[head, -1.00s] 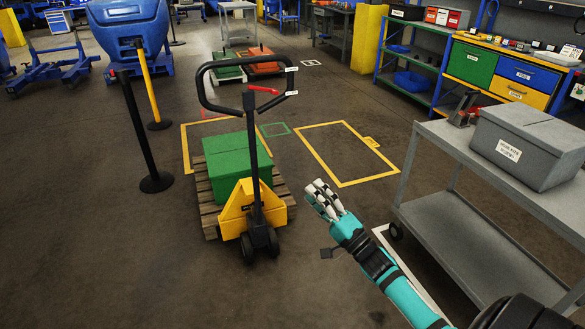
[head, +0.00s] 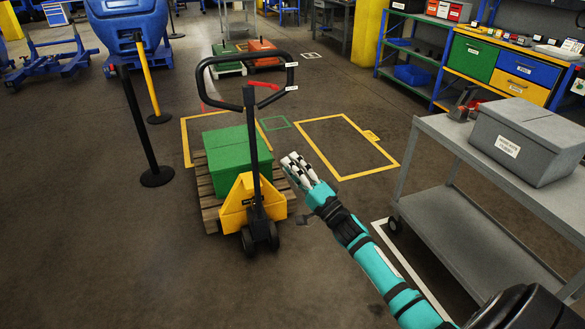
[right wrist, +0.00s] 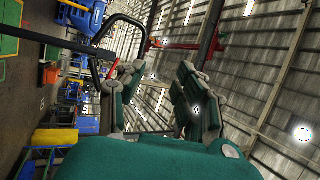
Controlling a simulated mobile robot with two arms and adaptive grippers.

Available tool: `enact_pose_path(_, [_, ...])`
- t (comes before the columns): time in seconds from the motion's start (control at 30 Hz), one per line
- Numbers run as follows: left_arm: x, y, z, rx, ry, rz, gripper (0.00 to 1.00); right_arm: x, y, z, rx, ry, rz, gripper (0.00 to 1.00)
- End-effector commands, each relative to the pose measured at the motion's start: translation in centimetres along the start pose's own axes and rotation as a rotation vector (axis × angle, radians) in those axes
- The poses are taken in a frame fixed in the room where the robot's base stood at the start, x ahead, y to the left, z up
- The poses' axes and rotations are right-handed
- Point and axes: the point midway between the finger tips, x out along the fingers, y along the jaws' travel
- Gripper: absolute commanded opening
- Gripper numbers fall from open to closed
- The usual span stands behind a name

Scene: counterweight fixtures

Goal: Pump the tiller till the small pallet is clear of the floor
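The yellow hand pallet truck (head: 238,205) stands at the centre of the head view, facing me. Its black tiller (head: 252,150) stands upright, with a loop handle (head: 243,57) and a red lever (head: 262,85). The small wooden pallet (head: 209,207) lies around the truck's forks with a green crate (head: 226,153) on it. Any gap under the pallet cannot be made out. My right gripper (head: 297,170) is right of the tiller and below the loop, apart from it. Its fingers (right wrist: 160,78) are spread and empty, with the handle (right wrist: 98,60) beyond. My left gripper is not in view.
A grey cart (head: 465,150) with a grey box (head: 528,140) stands close on the right. A black barrier post (head: 146,140) stands left of the truck. Yellow-outlined floor (head: 345,145) behind is clear.

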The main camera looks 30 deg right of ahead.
Motion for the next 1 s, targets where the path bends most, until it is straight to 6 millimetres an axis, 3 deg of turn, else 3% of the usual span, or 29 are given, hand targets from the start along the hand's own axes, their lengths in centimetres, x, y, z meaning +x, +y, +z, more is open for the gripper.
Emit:
enact_pose_path(0.03, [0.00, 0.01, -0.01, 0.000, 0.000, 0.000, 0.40, -0.01, 0.00, 0.01, 0.000, 0.000, 0.000, 0.26])
enact_pose_path(0.23, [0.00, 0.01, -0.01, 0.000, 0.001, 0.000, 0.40, -0.02, 0.00, 0.00, 0.000, 0.000, 0.000, 0.00])
enact_pose_path(0.7, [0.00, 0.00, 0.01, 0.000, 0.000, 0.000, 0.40, -0.03, 0.00, 0.00, 0.000, 0.000, 0.000, 0.00])
enact_pose_path(1.0, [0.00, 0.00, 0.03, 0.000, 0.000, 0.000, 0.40, -0.03, 0.00, 0.00, 0.000, 0.000, 0.000, 0.38])
